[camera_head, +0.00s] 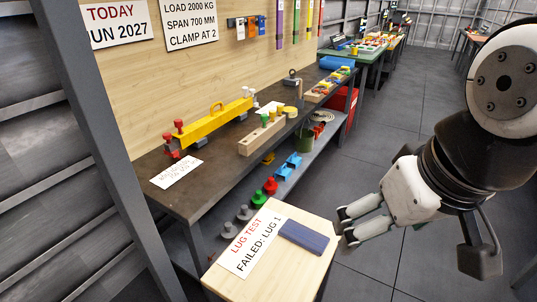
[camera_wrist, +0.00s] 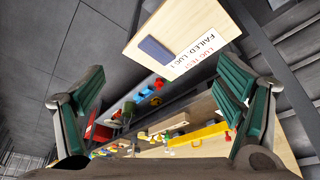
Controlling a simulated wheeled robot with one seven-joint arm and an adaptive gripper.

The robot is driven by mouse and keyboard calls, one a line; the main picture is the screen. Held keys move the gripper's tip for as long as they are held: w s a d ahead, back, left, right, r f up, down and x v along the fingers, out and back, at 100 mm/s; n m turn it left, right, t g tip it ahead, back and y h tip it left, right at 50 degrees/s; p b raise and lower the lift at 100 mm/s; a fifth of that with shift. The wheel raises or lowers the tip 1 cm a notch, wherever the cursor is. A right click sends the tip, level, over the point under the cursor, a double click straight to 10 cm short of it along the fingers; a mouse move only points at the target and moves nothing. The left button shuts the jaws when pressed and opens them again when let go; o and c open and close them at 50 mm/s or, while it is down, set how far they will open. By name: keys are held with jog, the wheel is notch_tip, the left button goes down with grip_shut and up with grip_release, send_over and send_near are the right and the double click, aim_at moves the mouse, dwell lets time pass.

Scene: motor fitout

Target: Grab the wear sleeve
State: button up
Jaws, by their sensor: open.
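I cannot tell for certain which thing is the wear sleeve. Small yellow and green round pieces (camera_head: 265,119) stand on or by a wooden block (camera_head: 262,136) on the long workbench (camera_head: 225,160); they are too small to make out as sleeves. A grey ring-like piece (camera_head: 322,116) lies on the lower shelf, near the bench's far end. My gripper (camera_head: 346,226) is open and empty, just right of a small wooden table, apart from the bench. In the wrist view its two green-padded fingers (camera_wrist: 165,75) are spread wide, with nothing between the pads.
The small table (camera_head: 296,268) holds a "LUG TEST" sheet (camera_head: 251,243) and a dark blue block (camera_head: 303,237). A yellow beam (camera_head: 216,123) lies on the bench. Coloured pieces (camera_head: 270,186) line the lower shelf. The grey floor (camera_head: 400,130) is clear beyond my arm.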

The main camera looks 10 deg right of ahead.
jog(key=w+a+f+n+g+y, duration=0.1)
jog(key=w+f+n, duration=0.2)
jog(key=w, duration=0.7)
jog(key=n+g+b, duration=0.2)
jog(key=n, duration=0.4)
send_over(304, 234)
jog(key=f, duration=3)
jog(key=shift+s+d+f, duration=0.2)
jog(key=shift+d+f, duration=0.05)
jog(key=shift+f, duration=0.05)
jog(key=shift+w+a+f, duration=0.1)
jog(key=shift+a+f, duration=0.05)
jog(key=shift+f, duration=2.45)
jog(key=c, duration=1.3)
